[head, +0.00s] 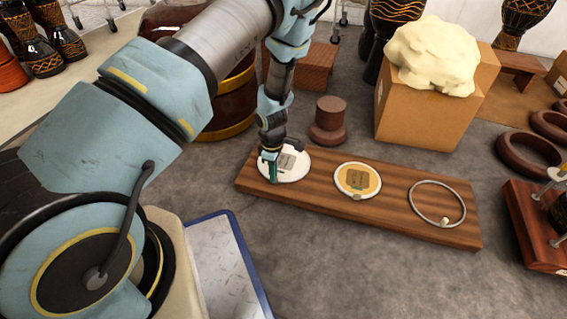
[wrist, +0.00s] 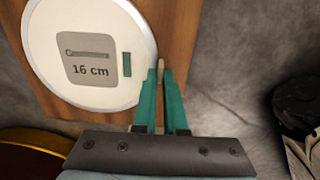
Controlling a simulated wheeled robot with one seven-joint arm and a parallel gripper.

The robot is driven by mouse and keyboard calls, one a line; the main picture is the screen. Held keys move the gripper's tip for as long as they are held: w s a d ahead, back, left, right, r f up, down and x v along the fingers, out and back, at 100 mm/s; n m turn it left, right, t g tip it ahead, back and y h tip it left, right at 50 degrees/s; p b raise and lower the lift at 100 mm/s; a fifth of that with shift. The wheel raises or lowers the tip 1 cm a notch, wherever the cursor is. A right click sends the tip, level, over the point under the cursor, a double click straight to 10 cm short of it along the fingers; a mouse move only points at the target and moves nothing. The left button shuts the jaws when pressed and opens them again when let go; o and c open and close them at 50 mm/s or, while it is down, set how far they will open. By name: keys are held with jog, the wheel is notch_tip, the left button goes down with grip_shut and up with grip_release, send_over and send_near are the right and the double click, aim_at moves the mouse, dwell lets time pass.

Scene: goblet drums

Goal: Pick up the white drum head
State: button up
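The white drum head (head: 294,166) is a flat disc at the left end of a wooden board (head: 320,195). In the wrist view the white drum head (wrist: 75,75) has a silver rim, a grey "16 cm" label and a small green mark. My gripper (head: 271,172) points down at its left edge. In the wrist view the teal fingers of my gripper (wrist: 160,74) are close together at the disc's rim, with a small pale tab between their tips. They look shut on that tab. The disc appears flat on the board.
A yellow-centred disc (head: 357,181) and a bare metal ring (head: 437,204) lie farther right on the board. A brown spool-like block (head: 328,121) and a cardboard box (head: 432,107) with a cream lump stand behind. A large barrel-like drum (head: 232,98) is close behind my arm.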

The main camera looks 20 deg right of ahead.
grip_shut()
notch_tip(320, 180, up, 10)
jog(key=p, duration=0.5)
dwell(1.2)
